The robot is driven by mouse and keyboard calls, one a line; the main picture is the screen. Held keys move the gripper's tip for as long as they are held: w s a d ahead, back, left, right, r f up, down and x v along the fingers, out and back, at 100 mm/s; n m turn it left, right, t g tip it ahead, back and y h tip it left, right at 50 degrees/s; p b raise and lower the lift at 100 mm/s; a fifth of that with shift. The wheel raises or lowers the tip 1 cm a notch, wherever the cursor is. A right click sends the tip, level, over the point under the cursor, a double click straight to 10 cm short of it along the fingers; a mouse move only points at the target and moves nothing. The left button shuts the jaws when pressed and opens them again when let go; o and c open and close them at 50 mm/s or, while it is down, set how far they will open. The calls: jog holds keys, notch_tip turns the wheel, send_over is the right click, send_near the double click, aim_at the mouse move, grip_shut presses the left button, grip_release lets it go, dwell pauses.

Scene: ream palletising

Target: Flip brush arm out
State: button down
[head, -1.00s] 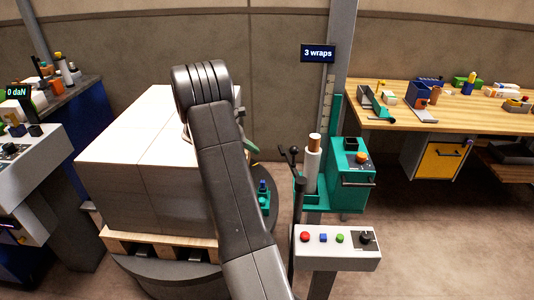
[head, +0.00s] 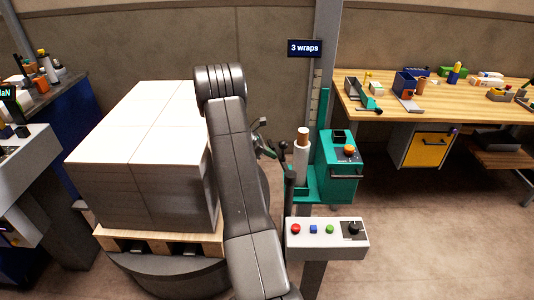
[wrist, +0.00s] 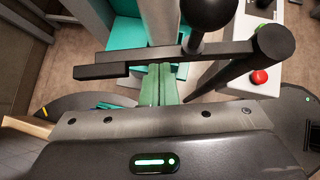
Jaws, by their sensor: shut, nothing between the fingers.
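The brush arm (wrist: 225,50) is a black bar on a dark post, with a round black knob (wrist: 208,8) standing on it and a block at its left end. In the head view the brush arm (head: 283,148) shows small, left of the teal wrapper carriage. My gripper (wrist: 160,72) has green fingers, shut and empty. In the wrist view the bar crosses in front of the fingertips; I cannot tell whether they touch. In the head view my gripper (head: 267,150) is just left of the knob, partly hidden by my arm.
A pallet load of white reams (head: 140,150) stands left of my arm. The teal carriage (head: 337,165) with a film roll and a control box (head: 327,238) with a red button are to the right. A wooden workbench (head: 440,97) stands at the back right.

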aim_at(278, 154)
jog(key=d+m, duration=0.1)
jog(key=w+d+g, duration=0.1)
jog(key=d+m+g, duration=0.1)
jog(key=shift+w+d+f+m+b, duration=0.1)
jog(key=shift+w+d+m+b, duration=0.2)
jog(key=shift+w+d+b, duration=0.1)
dwell(0.4)
jog(key=shift+s+a, duration=0.15)
jog(key=shift+a, duration=0.35)
jog(key=a+f+b+v, duration=0.1)
jog(key=a+v, duration=0.1)
jog(key=v, duration=1)
jog(key=shift+w+f+b, duration=0.25)
jog(key=shift+w+b, duration=0.1)
jog(key=shift+b, duration=0.05)
